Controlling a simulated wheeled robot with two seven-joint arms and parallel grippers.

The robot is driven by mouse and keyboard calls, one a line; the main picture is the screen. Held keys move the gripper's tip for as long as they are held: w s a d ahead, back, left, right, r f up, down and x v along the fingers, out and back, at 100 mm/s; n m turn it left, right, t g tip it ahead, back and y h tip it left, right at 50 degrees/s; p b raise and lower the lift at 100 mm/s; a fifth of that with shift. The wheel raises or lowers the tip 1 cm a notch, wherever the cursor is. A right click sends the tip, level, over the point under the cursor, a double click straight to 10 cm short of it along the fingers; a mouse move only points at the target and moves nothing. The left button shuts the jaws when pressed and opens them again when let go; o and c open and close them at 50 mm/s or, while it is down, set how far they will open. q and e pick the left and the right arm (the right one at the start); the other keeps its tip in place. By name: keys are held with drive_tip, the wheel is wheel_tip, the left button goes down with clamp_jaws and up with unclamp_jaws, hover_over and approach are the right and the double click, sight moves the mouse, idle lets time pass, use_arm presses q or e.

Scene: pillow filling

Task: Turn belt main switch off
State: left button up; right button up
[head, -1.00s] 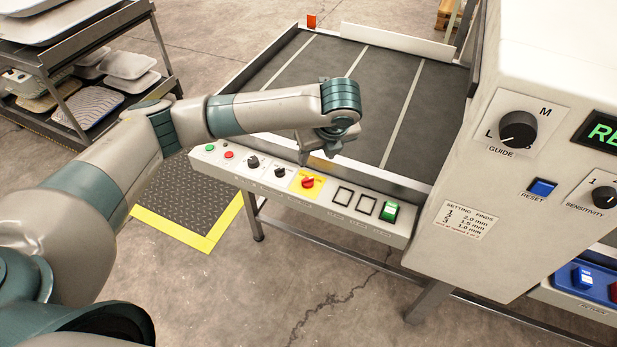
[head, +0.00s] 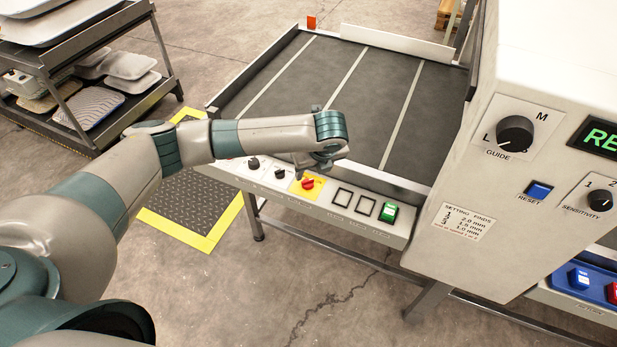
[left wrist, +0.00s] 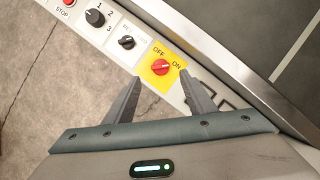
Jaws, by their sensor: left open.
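The belt main switch is a red rotary knob (head: 307,183) on a yellow plate, on the white control strip along the belt's front edge. In the left wrist view the red knob (left wrist: 161,68) sits under the labels OFF and ON; I cannot tell for certain which it points at. My left gripper (left wrist: 160,78) is open, its two fingers spread on either side of the knob's line. In the head view the gripper (head: 300,168) is just above and behind the knob, partly hidden by its own wrist. I see no contact. My right gripper is not in view.
Black knobs (head: 253,163) lie left of the switch. Blank square frames and a green rocker switch (head: 389,212) lie right. The grey belt (head: 330,70) is empty behind. A white machine housing (head: 470,150) stands at the right, and a rack (head: 75,120) at the left.

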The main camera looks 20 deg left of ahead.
sight(308, 181)
use_arm(q)
drive_tip(key=x, duration=0.8)
drive_tip(key=shift+p, duration=0.35)
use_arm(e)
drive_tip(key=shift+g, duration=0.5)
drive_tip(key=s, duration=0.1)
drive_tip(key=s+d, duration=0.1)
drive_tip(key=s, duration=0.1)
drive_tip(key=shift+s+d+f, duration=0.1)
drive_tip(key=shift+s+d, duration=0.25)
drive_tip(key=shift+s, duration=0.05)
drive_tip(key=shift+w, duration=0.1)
use_arm(q)
drive_tip(key=c, duration=1)
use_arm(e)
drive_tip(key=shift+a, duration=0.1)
use_arm(q)
drive_tip(key=shift+c, duration=0.2)
